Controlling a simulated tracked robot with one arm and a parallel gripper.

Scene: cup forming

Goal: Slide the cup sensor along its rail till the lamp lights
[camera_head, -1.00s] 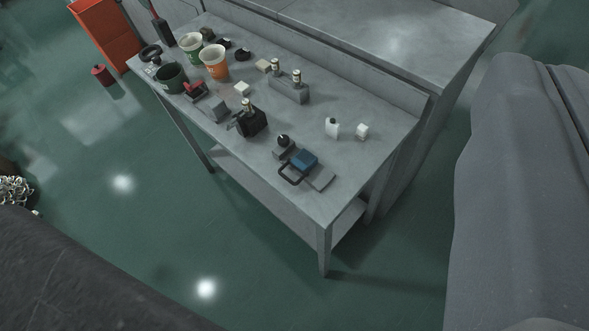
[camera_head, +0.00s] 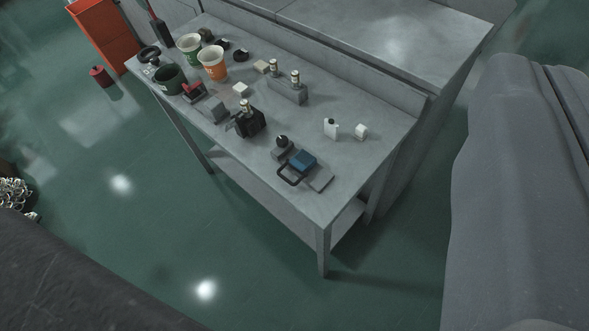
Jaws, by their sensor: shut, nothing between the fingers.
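A grey workbench (camera_head: 325,190) holds small devices; which is the cup sensor, its rail or the lamp I cannot tell at this size. A grey block with two cylinders (camera_head: 288,92) stands at the back. A black device with a light-topped cylinder (camera_head: 249,123) stands near the front edge. Green, orange and dark green cups (camera_head: 212,66) stand at the left end. I see no lit lamp. My gripper is not in view.
A blue box with a black handle (camera_head: 301,161) and a black knob (camera_head: 282,141) sit at the bench's front right. A raised back ledge (camera_head: 400,92) borders the bench. A red cabinet (camera_head: 102,35) and red can (camera_head: 101,76) stand at upper left. The green floor before the bench is clear.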

